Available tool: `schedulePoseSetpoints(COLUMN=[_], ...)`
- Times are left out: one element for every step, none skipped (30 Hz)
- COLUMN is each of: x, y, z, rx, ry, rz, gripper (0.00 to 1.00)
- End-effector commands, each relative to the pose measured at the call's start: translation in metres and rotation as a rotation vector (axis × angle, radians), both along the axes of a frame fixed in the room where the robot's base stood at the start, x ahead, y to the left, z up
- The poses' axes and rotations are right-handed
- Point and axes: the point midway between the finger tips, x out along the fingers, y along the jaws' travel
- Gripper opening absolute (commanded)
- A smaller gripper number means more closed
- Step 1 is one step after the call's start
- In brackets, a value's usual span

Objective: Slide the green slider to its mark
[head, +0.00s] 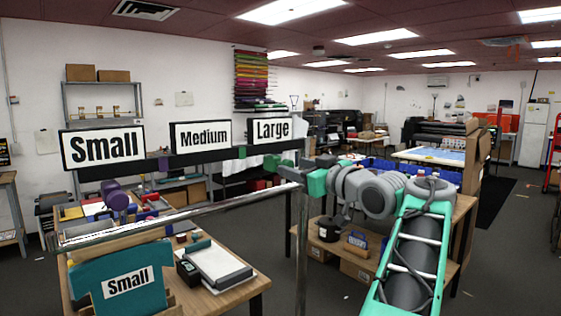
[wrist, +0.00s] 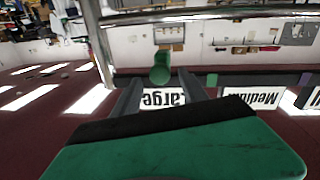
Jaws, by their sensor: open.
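The green slider (head: 271,161) is a short round knob at the dark rail under the "Large" sign. In the wrist view the green slider (wrist: 160,68) stands between the tips of my gripper (wrist: 158,88). A small green patch, seemingly its mark (head: 242,152), is on the rail between the "Medium" and "Large" signs. It also shows in the wrist view, right of the slider (wrist: 212,80). In the head view my gripper (head: 293,171) is at the rail's right end, beside the slider. The fingers are open; whether either touches the slider I cannot tell.
A purple knob (head: 118,200) and a purple patch (head: 163,164) are farther left. A shiny metal bar (head: 200,209) crosses in front of the dark rail. A table (head: 246,292) with a teal "Small" shirt (head: 120,282) stands below.

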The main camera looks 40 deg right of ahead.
Motion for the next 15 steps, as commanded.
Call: schedulePoseSetpoints(x=[0.01,0.016,0.024,0.031,0.036,0.044,0.049,0.054,0.059,0.062,0.065,0.067,0.068,0.068,0.069], y=[0.001,0.001,0.001,0.0,-0.001,0.0,-0.001,-0.002,-0.003,-0.003,-0.003,-0.003,-0.004,-0.004,-0.004], z=[0.002,0.002,0.003,0.003,0.003,0.003,0.003,0.003,0.002,0.002,0.002,0.001,0.001,0.0,0.0], rx=[0.002,0.002,0.003,0.004,0.004,0.003,0.002,0.002,0.002,0.002,0.001,0.001,0.001,0.001,0.001], ry=[0.002,0.002,0.003,0.003,0.002,0.004,0.003,0.004,0.003,0.003,0.003,0.003,0.003,0.003,0.004], rz=[0.005,0.006,0.006,0.007,0.005,0.005,0.003,0.004,0.003,0.003,0.002,0.002,0.001,0.0,-0.001], gripper=[0.51,0.51,0.51,0.51,0.51,0.51,0.51,0.51,0.51,0.51,0.51,0.51,0.51,0.51,0.51])
